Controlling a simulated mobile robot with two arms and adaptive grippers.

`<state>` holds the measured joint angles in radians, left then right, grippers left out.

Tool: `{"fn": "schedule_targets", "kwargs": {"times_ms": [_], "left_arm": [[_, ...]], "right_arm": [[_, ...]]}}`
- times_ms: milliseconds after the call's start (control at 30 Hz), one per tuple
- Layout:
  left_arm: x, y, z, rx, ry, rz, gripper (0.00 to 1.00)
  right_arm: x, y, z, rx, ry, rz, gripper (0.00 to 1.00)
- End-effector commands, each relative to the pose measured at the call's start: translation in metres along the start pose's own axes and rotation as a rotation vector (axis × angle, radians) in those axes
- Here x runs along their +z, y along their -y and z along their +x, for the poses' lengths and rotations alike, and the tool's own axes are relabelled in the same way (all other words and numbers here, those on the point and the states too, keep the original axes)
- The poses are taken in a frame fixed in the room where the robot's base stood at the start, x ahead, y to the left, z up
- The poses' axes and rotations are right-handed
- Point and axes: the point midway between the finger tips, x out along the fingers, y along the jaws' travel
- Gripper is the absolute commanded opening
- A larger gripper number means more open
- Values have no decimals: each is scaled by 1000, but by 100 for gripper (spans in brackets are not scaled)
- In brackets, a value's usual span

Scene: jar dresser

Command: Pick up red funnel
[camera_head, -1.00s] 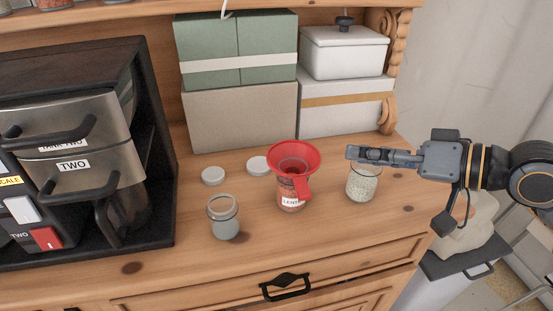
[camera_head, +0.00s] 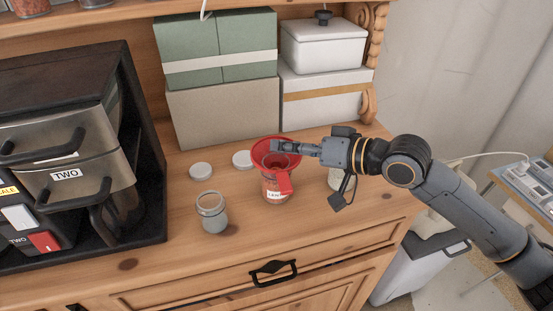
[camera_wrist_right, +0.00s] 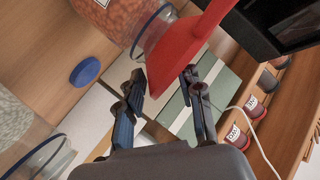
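The red funnel (camera_head: 285,184) sits upright in the mouth of a glass jar (camera_head: 272,195) of orange-red contents with a white label, on the wooden dresser top. My right gripper (camera_head: 284,147) is over the funnel's wide rim, coming from the right. In the right wrist view the funnel (camera_wrist_right: 185,45) reaches in between the two spread fingertips (camera_wrist_right: 163,75). The fingers are open, with the funnel's edge close to the left finger; I cannot tell whether they touch. The lentil jar also shows in the wrist view (camera_wrist_right: 112,20). My left gripper is not in view.
A jar of pale contents (camera_head: 334,180) stands right of the funnel, partly behind my wrist. Boxes (camera_head: 222,115) stand behind; a dark-framed machine (camera_head: 140,150) stands left.

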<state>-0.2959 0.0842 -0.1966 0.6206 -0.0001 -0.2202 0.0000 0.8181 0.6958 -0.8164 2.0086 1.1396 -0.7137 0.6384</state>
Motion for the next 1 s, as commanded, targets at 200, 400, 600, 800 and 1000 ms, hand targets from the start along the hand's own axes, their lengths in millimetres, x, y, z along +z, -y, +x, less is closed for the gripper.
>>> {"fn": "schedule_targets", "kwargs": {"times_ms": [200,400,600,800,1000], "left_arm": [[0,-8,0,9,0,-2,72],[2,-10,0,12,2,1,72],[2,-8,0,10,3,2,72],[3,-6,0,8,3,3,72],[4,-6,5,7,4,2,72]], "right_arm": [[0,0,0,1,0,-1,28],[0,0,0,0,0,-1,0],[0,0,0,0,1,0,0],[1,0,0,0,1,0,0],[-6,5,-3,-1,0,-3,0]]}}
